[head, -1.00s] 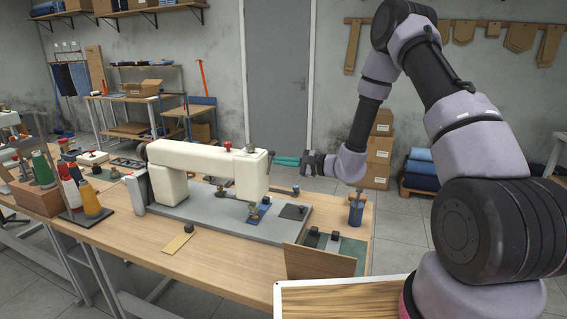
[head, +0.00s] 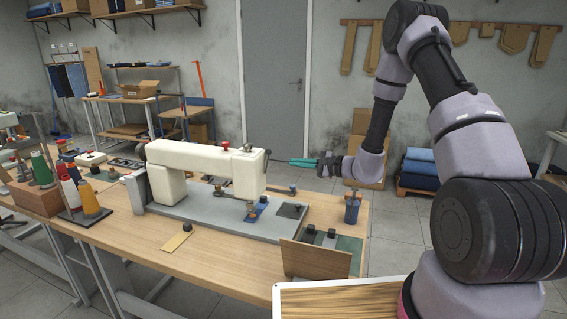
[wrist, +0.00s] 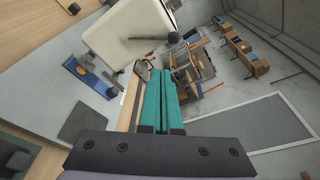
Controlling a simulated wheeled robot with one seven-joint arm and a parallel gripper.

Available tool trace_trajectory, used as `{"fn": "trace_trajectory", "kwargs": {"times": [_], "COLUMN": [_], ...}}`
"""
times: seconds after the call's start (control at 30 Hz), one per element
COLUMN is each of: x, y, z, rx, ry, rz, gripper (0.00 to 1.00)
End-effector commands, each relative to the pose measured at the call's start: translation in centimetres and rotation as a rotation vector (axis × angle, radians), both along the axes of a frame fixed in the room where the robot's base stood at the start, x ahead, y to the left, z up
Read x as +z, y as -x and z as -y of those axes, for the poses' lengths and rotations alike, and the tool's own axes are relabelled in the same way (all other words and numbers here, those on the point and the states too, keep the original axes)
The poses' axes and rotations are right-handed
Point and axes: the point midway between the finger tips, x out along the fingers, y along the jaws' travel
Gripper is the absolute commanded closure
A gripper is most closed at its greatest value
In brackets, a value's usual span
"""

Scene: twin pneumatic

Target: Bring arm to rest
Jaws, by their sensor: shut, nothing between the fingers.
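My gripper (head: 303,162) has teal fingers and is in the air to the right of the sewing machine's head, above the right end of the table. Its fingers point left toward the machine and are shut with nothing between them. In the wrist view the two teal fingers (wrist: 160,100) lie side by side. The cream sewing machine (head: 205,168) stands on a grey bed plate (head: 200,220) on the wooden table (head: 140,243). The machine's cream head also shows at the top of the wrist view (wrist: 125,35). The gripper looks clear of it.
A blue holder (head: 352,210) stands upright below my wrist at the table's right end. A brown upright board (head: 315,259) is at the front right corner. Thread cones (head: 88,202) stand at the left. Cartons (head: 366,170) and folded denim (head: 419,170) are behind. Open floor lies right of the table.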

Motion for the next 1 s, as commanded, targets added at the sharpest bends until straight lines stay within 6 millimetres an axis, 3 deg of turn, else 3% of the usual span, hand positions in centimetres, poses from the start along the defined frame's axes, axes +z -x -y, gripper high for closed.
{"fn": "trace_trajectory", "kwargs": {"times": [0.2,0.47,0.67,0.8,1.0], "x": [0.4,1.5,6.7,10.9,15.3], "y": [2.2,3.5,6.2,9.5,14.6], "z": [3.8,4.9,3.3,2.2,2.0], "rx": [-0.004,0.021,0.174,0.312,0.462], "ry": [0.002,0.007,0.068,0.161,0.337], "rz": [0.0,0.007,0.029,0.041,0.055], "gripper": [1.0,1.0,1.0,1.0,1.0]}}
